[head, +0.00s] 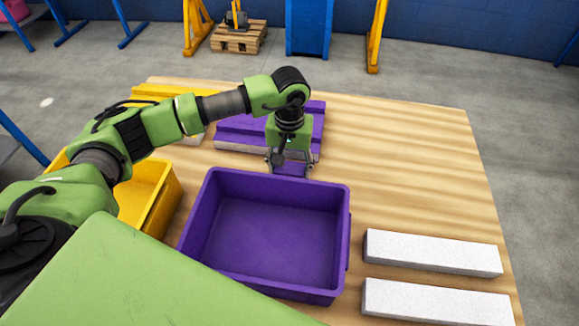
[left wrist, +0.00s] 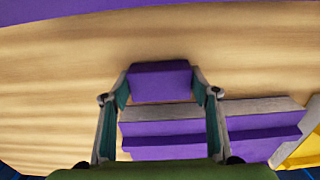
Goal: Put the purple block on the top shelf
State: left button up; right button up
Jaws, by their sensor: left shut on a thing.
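My left gripper (head: 291,160) is shut on a small purple block (head: 290,170), just behind the far rim of the purple bin. In the left wrist view the block (left wrist: 160,82) sits between the two fingers, with bare wood around it. A purple stepped piece with a pale base (head: 240,125) lies on the table behind the bin, partly hidden by my gripper. It also shows in the left wrist view (left wrist: 160,145), close to the block. I cannot tell if the block touches the table. My right gripper is not in view.
The open purple bin (head: 265,284) looks empty. A yellow bin (head: 165,200) stands to its left, partly behind my arm. A yellow stepped piece (head: 160,92) lies at the back left. Two white bars (head: 432,252) lie at the right. The table's back right (head: 410,140) is clear.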

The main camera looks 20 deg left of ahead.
pick_arm(q)
jog(key=shift+f+b, duration=0.2)
jog(key=shift+b, duration=0.1)
jog(key=o, duration=1.2)
jog(key=shift+r, duration=0.1)
